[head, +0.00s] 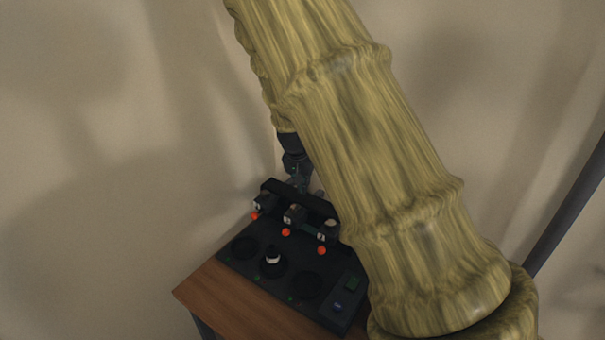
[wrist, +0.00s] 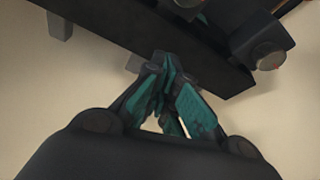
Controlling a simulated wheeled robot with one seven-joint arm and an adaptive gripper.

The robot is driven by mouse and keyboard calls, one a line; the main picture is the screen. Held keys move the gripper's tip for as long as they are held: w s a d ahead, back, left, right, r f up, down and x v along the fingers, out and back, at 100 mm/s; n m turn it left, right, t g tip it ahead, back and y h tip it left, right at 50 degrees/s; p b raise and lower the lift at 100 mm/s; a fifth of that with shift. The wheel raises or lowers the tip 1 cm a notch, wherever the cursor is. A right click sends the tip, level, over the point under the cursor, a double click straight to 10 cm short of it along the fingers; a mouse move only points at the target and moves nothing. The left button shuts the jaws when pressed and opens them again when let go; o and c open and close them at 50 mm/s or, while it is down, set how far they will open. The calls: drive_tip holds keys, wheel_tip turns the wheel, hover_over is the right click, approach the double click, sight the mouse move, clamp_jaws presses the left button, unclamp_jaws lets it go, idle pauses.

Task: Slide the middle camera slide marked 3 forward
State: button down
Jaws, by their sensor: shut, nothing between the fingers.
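The middle camera slide (head: 295,214) is a small dark block with a pale top, between a left slide (head: 262,203) and a right slide (head: 328,232). Its number is too small to read. My gripper (head: 302,187) is behind the dark rail (head: 271,187), close to the middle slide, with its tips partly hidden. In the wrist view, my gripper (wrist: 166,66) has its teal-padded fingers together, empty, near the underside of the dark bar (wrist: 130,30). Two rounded slide parts show beyond the bar; I cannot tell which slides they belong to.
The black panel (head: 232,262) sits on a wooden table (head: 213,290). Orange dots lie before the slides. Several round recesses are in front; one holds a black-and-white lens piece (head: 272,258). My arm covers the panel's right back.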

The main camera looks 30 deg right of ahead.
sight(303, 210)
drive_tip(key=shift+a+f+p, duration=0.3)
drive_tip(key=shift+f+p, duration=0.15)
drive_tip(key=shift+f, duration=0.25)
drive_tip(key=shift+s+a+r+p, duration=0.1)
drive_tip(key=shift+s+a+p, duration=0.35)
drive_tip(key=shift+s+a, duration=0.7)
drive_tip(key=shift+w+f, duration=0.2)
drive_tip(key=shift+s+r, duration=0.1)
drive_tip(key=shift+s, duration=0.05)
